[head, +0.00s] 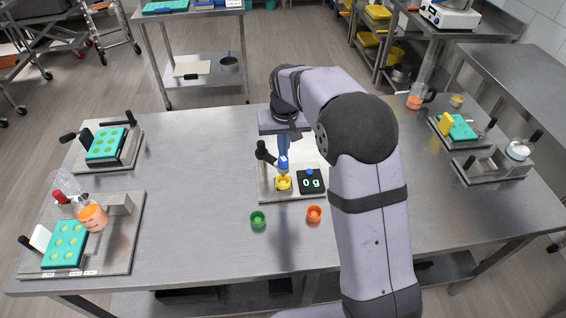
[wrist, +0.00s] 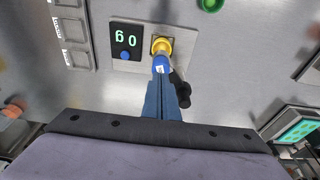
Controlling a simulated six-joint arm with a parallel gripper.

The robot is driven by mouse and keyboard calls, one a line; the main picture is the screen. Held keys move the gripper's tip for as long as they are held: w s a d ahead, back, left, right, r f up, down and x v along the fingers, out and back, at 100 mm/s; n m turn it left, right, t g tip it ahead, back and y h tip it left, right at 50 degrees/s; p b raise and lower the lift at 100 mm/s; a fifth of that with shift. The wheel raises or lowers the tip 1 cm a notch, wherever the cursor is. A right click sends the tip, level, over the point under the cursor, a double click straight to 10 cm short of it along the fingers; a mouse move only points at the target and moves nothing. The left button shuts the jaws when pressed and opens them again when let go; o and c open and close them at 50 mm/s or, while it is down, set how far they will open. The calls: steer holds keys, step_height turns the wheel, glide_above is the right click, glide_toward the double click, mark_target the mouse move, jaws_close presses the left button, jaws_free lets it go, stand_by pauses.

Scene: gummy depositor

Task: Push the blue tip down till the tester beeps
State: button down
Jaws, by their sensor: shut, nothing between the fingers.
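The tester stands near the table's middle on a light plate (head: 265,190). The blue tip (head: 283,162) is upright over a yellow cup (head: 283,184); it also shows in the wrist view (wrist: 161,63). A black lever handle (head: 264,152) sits beside it. The black display box (head: 311,182) reads 09 in green and has a blue button (head: 309,171). My gripper (head: 284,152) points down, shut and empty, directly above the blue tip. In the wrist view its blue fingers (wrist: 160,78) end at the tip; I cannot tell whether they touch it.
Mould stations with teal trays (head: 106,143) stand at the left and right. The table between the left stations and the tester is clear.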

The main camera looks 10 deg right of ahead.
steer(key=shift+f+b, duration=0.5)
steer(key=shift+f, duration=0.65)
steer(key=shift+s+f+b, duration=0.1)
steer(key=shift+f+b, duration=0.15)
steer(key=shift+b, duration=0.05)
steer(key=shift+r+p, duration=3.05)
steer(key=shift+r, duration=0.6)
